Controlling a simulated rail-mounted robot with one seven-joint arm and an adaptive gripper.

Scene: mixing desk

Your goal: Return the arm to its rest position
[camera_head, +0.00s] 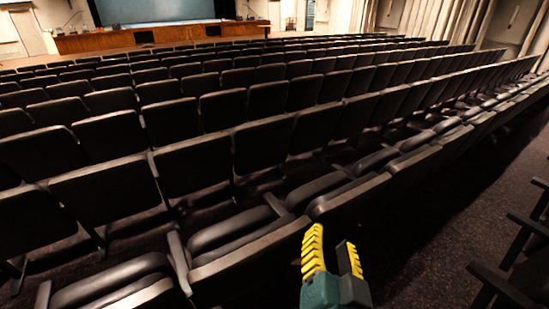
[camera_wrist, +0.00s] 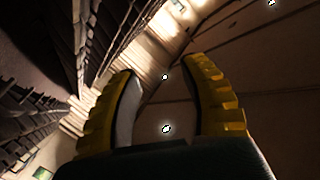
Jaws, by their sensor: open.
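My gripper (camera_head: 331,258) shows at the bottom of the head view, right of centre. It has yellow ridged fingers on a dark green body. The fingers are apart and nothing is between them. In the wrist view my gripper (camera_wrist: 165,85) also shows its two yellow fingers spread wide, with the ceiling and its lights behind them. The rest of my arm is hidden below the head view's lower edge. No mixing desk shows in either view.
Rows of dark auditorium seats (camera_head: 187,165) fill most of the head view. A wooden-fronted stage (camera_head: 150,38) with a pale screen (camera_head: 155,10) is at the far back. Bare carpet (camera_head: 440,225) lies at the right, with dark chair parts (camera_head: 520,255) at the right edge.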

